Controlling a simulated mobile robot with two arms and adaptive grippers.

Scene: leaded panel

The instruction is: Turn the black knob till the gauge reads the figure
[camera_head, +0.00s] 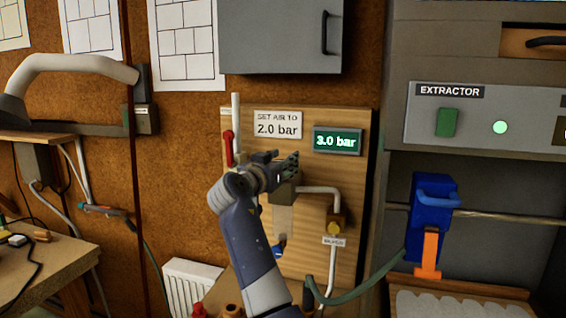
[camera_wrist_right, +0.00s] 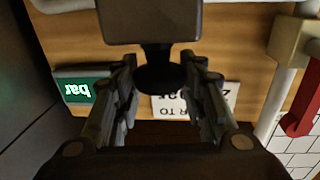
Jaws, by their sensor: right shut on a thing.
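The green gauge display (camera_head: 337,141) on the wooden board reads 3.0 bar. The white sign (camera_head: 278,125) to its left says SET AIR TO 2.0 bar. My right gripper (camera_head: 287,163) is at the regulator (camera_head: 287,190) below them. In the wrist view the black knob (camera_wrist_right: 160,79) sits between the fingers of my right gripper (camera_wrist_right: 160,85), which are shut on it. The knob joins the grey regulator body (camera_wrist_right: 150,20). In the head view my gripper hides the knob. The display (camera_wrist_right: 84,91) and sign (camera_wrist_right: 205,100) show upside down in the wrist view. My left gripper is not in view.
A red lever (camera_head: 228,147) on a white pipe is left of my right gripper. A brass fitting (camera_head: 336,227) and bent pipe are to the right. A grey cabinet (camera_head: 275,38) hangs above. A blue tool (camera_head: 431,215) hangs further right, under the extractor panel (camera_head: 470,115).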

